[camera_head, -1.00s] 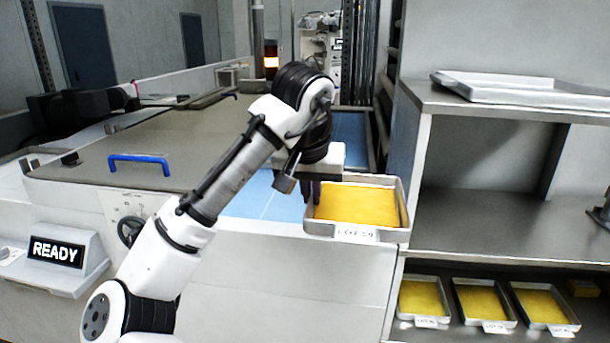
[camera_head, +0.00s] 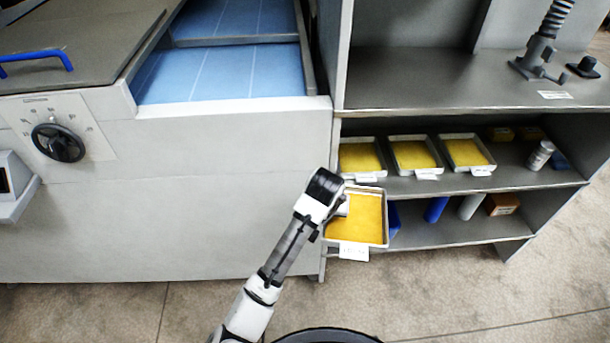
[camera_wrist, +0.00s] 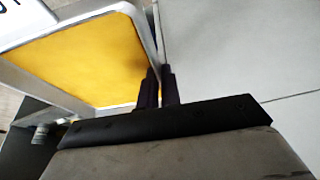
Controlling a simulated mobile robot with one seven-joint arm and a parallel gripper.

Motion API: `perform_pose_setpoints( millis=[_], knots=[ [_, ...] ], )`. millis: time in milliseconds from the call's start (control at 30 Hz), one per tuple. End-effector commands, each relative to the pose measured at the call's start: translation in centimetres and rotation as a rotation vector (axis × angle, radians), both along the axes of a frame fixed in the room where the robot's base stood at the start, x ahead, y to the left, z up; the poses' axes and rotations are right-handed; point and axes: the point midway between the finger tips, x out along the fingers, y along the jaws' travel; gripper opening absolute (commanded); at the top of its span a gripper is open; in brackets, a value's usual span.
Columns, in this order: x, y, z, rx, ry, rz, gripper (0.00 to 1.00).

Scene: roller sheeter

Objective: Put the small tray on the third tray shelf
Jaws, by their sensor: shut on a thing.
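The small tray (camera_head: 357,219) is a metal-rimmed tray with a yellow sheet inside and a white label on its front edge. My gripper (camera_wrist: 160,85) is shut on the tray's rim in the wrist view. In the head view my arm reaches up from below, and the tray is held in front of the lower part of the shelf unit, at its left end. My fingertips are hidden there. The shelf unit has a middle shelf (camera_head: 520,182) and a bottom shelf (camera_head: 480,232). The held tray overlaps the left end of the bottom shelf in the picture.
Three similar yellow trays (camera_head: 413,155) stand in a row on the middle shelf, with a can (camera_head: 540,155) to their right. Blue and white cylinders (camera_head: 470,206) and a brown box (camera_head: 502,204) stand on the bottom shelf. The sheeter (camera_head: 180,200) is on the left. The floor in front is clear.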

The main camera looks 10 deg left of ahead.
Motion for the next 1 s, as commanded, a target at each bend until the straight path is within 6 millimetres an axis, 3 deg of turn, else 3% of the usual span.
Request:
perform_pose_setpoints(
  millis=[100, 600, 1000],
  knots=[
    [0.1, -1.4, -3.6, -0.005, 0.002, -0.012, 0.0],
    [0.6, -5.7, -14.5, 0.001, 0.0, -0.063, 0.0],
    [0.9, -5.6, -13.9, 0.007, -0.013, -0.07, 0.0]
  ],
)
